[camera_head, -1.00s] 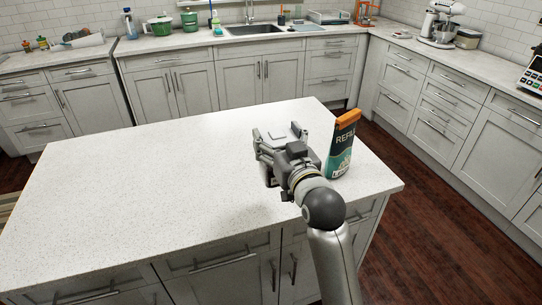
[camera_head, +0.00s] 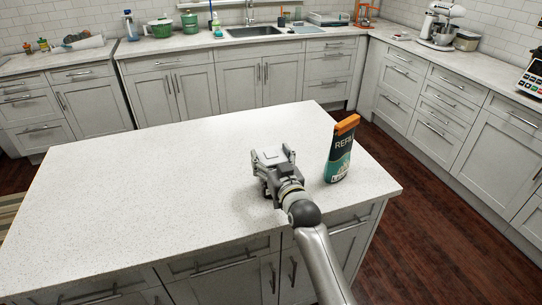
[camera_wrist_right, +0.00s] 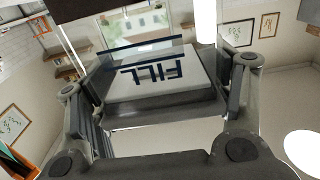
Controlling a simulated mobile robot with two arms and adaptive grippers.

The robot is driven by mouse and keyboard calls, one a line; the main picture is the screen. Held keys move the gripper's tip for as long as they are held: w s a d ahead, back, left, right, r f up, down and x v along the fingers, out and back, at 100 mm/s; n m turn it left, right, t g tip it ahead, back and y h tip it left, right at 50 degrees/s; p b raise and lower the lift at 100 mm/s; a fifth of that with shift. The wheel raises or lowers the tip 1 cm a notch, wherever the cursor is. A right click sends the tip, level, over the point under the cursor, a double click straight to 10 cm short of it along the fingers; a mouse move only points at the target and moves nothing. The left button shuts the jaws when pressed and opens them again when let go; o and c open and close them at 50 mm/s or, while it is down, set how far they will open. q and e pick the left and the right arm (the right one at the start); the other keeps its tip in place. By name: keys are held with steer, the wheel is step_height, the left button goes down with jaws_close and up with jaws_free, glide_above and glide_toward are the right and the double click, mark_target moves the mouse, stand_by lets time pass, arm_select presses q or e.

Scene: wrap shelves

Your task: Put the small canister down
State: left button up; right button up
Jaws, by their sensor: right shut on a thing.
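My right gripper (camera_head: 272,165) is over the white speckled island top (camera_head: 150,170), right of its middle. It is shut on the small canister (camera_head: 270,156), whose pale top shows between the fingers. My left gripper is not in view.
An orange-topped teal and dark refill pack (camera_head: 341,150) stands upright on the island, just right of my right gripper. The island's left and back are clear. Counters with a sink (camera_head: 253,32), green pots (camera_head: 160,27) and a stand mixer (camera_head: 440,25) line the walls.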

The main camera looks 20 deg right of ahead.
stand_by(0.3)
steer(key=o, duration=1.2)
steer(key=shift+f, duration=0.3)
steer(key=o, duration=0.5)
steer(key=shift+c, duration=0.2)
steer(key=shift+r, duration=0.1)
steer(key=shift+s+r, duration=0.1)
steer(key=s+b, duration=0.1)
steer(key=s, duration=1.1)
steer(key=shift+d+b, duration=0.2)
steer(key=shift+b, duration=0.2)
